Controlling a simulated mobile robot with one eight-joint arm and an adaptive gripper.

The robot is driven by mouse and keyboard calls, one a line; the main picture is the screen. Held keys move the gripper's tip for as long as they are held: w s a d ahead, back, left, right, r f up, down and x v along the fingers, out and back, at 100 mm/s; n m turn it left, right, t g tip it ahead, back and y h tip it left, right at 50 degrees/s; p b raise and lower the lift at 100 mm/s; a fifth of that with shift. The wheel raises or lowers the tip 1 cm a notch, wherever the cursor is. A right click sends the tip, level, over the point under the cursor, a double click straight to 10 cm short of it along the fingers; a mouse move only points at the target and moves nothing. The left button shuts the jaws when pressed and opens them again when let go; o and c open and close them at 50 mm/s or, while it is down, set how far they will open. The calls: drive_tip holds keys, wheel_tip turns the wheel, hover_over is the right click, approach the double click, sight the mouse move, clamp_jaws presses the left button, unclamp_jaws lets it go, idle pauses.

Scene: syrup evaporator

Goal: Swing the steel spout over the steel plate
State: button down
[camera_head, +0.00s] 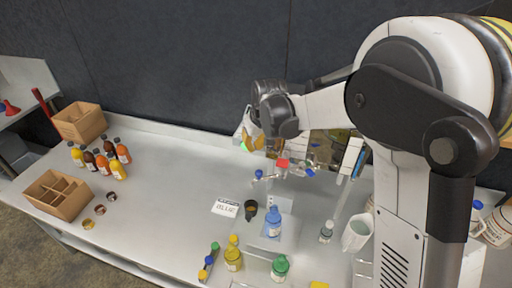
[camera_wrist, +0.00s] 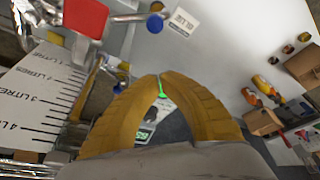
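My gripper (camera_head: 252,143) is above the back of the bench, left of the sight-gauge hardware. In the wrist view its yellow fingers (camera_wrist: 159,78) meet at the tips, with no object seen held; something green shows in the gap. A thin steel pipe (camera_wrist: 124,18), probably the spout, runs from a red handle (camera_wrist: 86,17) to a blue knob (camera_wrist: 154,23), beyond and left of the fingertips, apart from them. In the head view the red handle (camera_head: 283,163) and blue knob (camera_head: 259,174) sit low over the bench. I cannot clearly pick out the steel plate.
A card reading BLUE (camera_head: 226,208) and a dark cup (camera_head: 250,208) lie below the pipe. A blue bottle (camera_head: 273,222), yellow bottle (camera_head: 233,260) and white jug (camera_head: 356,232) stand nearby.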

sight(269, 177)
wheel_tip(269, 177, down, 6)
drive_tip(key=s+b, duration=0.1)
drive_tip(key=shift+s+d+f+b, duration=0.2)
drive_tip(key=shift+s+d+b, duration=0.1)
drive_tip(key=shift+b, duration=0.1)
drive_tip(key=shift+s, duration=0.1)
drive_tip(key=shift+s+n, duration=0.2)
drive_tip(key=shift+n, duration=0.2)
